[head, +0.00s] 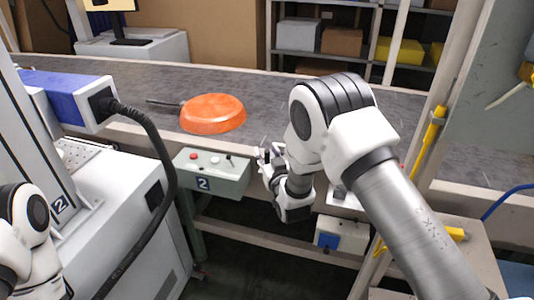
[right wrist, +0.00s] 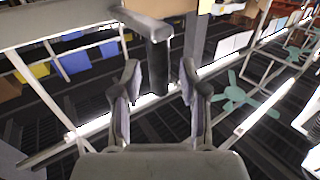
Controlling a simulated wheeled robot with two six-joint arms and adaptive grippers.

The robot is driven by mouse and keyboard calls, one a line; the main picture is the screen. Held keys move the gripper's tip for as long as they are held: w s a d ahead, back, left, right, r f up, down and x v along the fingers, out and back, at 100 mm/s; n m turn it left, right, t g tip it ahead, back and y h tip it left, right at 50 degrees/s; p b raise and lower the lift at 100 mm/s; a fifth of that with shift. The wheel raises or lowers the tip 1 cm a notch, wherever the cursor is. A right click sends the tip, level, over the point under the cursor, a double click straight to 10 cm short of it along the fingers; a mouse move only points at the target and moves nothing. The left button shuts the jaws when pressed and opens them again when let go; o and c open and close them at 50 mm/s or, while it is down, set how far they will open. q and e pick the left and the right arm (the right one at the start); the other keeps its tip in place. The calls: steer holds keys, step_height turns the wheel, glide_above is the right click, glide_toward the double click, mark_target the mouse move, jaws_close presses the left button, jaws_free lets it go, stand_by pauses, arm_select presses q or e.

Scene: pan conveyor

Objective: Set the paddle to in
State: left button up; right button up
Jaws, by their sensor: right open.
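A grey-green control box (head: 213,176) marked 2 hangs at the front edge of the conveyor. A small dark lever (head: 229,158), perhaps the paddle, stands at the right of its top; its setting is too small to read. My right gripper (head: 264,155) is just right of this box. In the right wrist view my right gripper (right wrist: 158,95) is open. A dark bar (right wrist: 158,62) with a grey end shows in line with the gap between its fingers; I cannot tell whether they touch it. My left gripper is not in view.
An orange pan (head: 213,114) with a dark handle lies on the grey conveyor belt (head: 120,86) behind the box. A blue-and-white box (head: 341,238) sits low beside my right arm. A black cable (head: 160,150) arcs at the left. A yellow-handled post (head: 432,135) stands at the right.

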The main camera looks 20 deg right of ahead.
jaws_close()
